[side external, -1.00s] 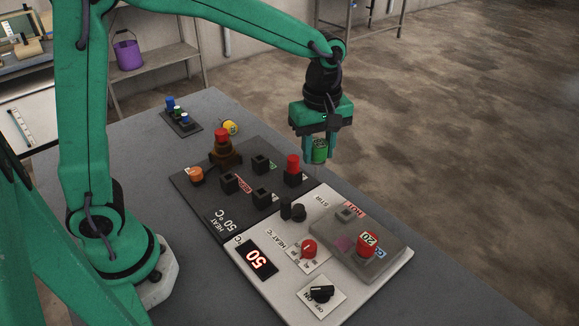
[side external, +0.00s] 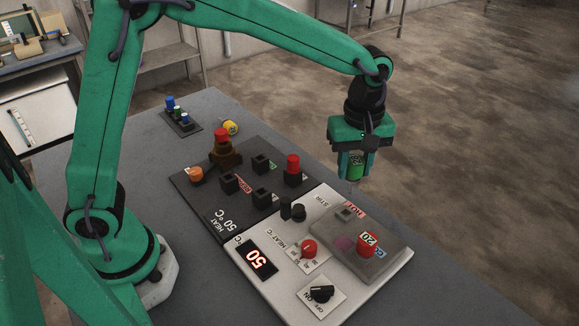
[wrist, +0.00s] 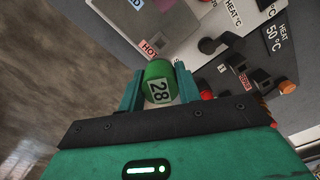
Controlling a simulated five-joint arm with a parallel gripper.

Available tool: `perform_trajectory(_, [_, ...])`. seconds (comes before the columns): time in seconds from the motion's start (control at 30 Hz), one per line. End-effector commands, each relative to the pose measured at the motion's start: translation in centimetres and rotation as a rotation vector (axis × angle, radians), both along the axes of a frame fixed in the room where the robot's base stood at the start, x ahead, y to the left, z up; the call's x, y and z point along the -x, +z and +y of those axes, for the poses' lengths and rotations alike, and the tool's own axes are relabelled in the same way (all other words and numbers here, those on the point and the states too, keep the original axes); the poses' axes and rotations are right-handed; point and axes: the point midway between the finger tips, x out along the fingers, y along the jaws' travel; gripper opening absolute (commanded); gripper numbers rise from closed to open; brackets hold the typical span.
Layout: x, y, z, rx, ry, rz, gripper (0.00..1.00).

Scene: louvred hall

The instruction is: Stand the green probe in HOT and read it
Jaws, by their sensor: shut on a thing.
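My gripper (side external: 357,168) is shut on the green probe (side external: 355,160) and holds it upright in the air, its thin tip pointing down. In the wrist view the probe (wrist: 158,78) shows 28 on its label, between the two fingers. The red HOT label (side external: 354,209) and the small socket beside it (side external: 345,214) lie on the grey block (side external: 390,252), lower in the picture than the probe tip. The tip appears clear of the block. A red probe (side external: 366,243) reading 20 stands at the block's other, blue-labelled end. The HOT label also shows in the wrist view (wrist: 150,47).
A dark heater plate (side external: 214,205) with several black sockets and red-topped pieces lies to the left. A yellow item (side external: 230,128) sits behind it.

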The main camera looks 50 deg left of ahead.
Motion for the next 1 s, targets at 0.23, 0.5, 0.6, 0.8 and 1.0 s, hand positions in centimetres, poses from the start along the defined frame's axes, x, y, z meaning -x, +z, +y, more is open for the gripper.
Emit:
perform_trajectory(0.23, [0.1, -2.3, 0.0, -0.002, 0.0, 0.003, 0.0])
perform_trajectory(0.5, [0.1, -4.5, 0.0, -0.001, 0.0, 0.002, 0.0])
perform_trajectory(0.6, [0.0, -5.0, 0.0, -0.001, 0.0, 0.001, 0.0])
perform_trajectory(0.8, [0.0, -5.5, 0.0, 0.0, 0.0, 0.0, 0.0])
perform_trajectory(1.0, [0.0, -5.6, 0.0, 0.0, 0.0, 0.0, 0.0])
